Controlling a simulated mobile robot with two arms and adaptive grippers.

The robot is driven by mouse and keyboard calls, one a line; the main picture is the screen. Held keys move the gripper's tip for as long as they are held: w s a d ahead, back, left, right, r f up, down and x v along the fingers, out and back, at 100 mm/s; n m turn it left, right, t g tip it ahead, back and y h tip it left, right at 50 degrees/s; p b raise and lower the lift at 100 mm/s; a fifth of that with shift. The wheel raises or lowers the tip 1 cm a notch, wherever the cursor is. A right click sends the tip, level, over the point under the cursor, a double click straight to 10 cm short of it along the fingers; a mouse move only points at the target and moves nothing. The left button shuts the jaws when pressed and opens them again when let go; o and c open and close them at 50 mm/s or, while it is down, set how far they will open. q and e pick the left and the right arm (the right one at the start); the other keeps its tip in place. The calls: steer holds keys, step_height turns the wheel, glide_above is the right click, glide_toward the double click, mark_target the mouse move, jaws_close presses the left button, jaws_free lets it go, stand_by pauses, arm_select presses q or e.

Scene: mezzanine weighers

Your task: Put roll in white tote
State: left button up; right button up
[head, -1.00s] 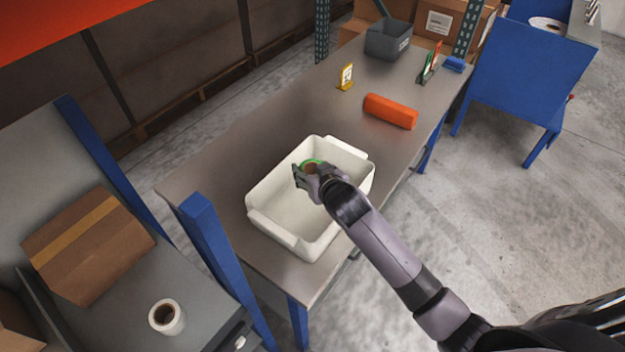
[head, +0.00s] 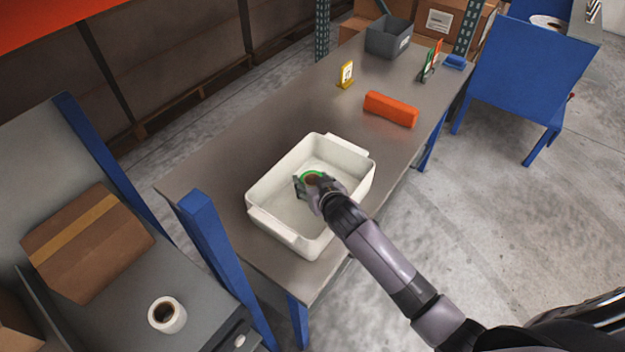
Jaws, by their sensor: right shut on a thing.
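The white tote (head: 277,232) stands on the grey-brown table, open side up. My right gripper (head: 308,185) is inside the outline of the tote, over its middle. It is shut on a roll (head: 313,175) with a green edge and a brown core; the fingers hide part of the roll. I cannot tell whether the roll touches the tote's floor. A second roll, white with a brown core (head: 167,315), stands on the grey surface at the lower left. My left gripper is not in view.
An orange block (head: 390,109), a yellow sign (head: 346,75) and a grey bin (head: 389,37) are farther back on the table (head: 240,144). A blue post (head: 212,237) rises near the table's left corner. A cardboard box (head: 88,243) lies at left.

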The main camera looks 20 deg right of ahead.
steer(key=o, duration=1.2)
steer(key=shift+o, duration=0.2)
steer(key=shift+r, duration=0.35)
steer(key=v, duration=1.2)
steer(key=shift+r, duration=0.25)
